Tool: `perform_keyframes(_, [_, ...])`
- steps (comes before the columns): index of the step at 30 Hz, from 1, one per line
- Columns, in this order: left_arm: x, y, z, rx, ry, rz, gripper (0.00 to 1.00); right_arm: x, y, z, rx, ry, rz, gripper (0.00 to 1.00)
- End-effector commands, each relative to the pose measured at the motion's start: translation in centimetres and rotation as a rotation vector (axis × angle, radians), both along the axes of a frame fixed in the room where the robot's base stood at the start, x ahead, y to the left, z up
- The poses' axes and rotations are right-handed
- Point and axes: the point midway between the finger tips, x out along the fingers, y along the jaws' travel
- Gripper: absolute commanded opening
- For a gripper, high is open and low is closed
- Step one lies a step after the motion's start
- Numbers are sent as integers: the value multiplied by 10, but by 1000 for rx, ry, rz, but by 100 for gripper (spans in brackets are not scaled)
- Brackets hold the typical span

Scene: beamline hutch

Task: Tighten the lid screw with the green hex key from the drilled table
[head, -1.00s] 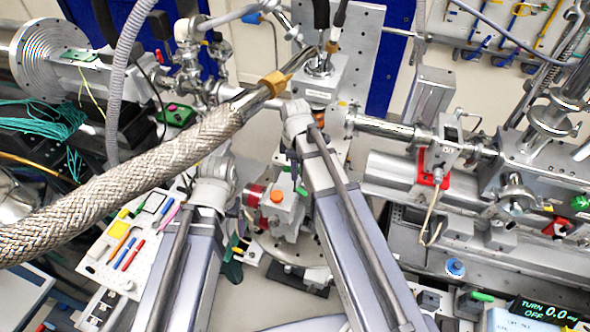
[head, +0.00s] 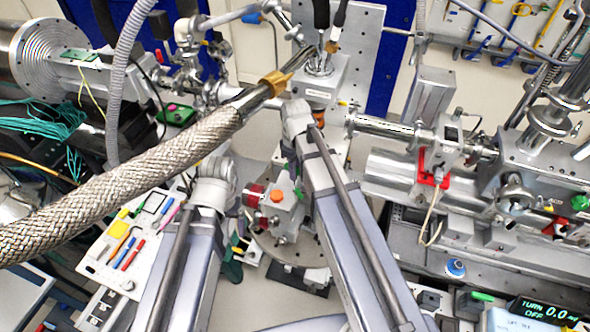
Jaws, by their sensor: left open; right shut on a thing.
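My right gripper (head: 294,176) is largely hidden behind its own arm, at the right side of a small grey housing with an orange knob (head: 277,196) and a red cylinder (head: 254,194). It is shut on a small green piece, apparently the green hex key (head: 299,188); only a short bit shows. Whether the key touches a screw cannot be told. My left gripper (head: 240,246) is open, low beside its arm and left of the housing, and mostly hidden. The lid screw cannot be made out. A drilled table surface (head: 398,216) shows at the right of my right arm.
A white tool board (head: 108,248) with coloured pens lies at the left. A thick braided hose (head: 150,165) crosses in front at upper left. Beam pipes and a red-based clamp (head: 434,180) stand at right. A display box (head: 540,312) is at the lower right.

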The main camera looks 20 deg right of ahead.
Motion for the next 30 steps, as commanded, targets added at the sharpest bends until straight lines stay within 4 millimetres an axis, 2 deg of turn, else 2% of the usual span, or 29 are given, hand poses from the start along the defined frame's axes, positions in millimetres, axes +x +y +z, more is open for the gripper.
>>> perform_keyframes(8, [0, 0, 0, 0, 0, 0, 87, 0, 0, 0, 0, 0, -24, 0])
perform_keyframes(15, [0, 0, 0, 0, 0, 0, 87, 0, 0, -1, 0, 0, -278, 0])
perform_keyframes(18, [0, 0, -1, 0, 0, 0, 87, 0, 0, -1, 0, 0, -336, 0])
perform_keyframes(30, [0, 0, -1, 0, 0, 0, 87, 0, 0, -1, 0, 0, -357, 0])
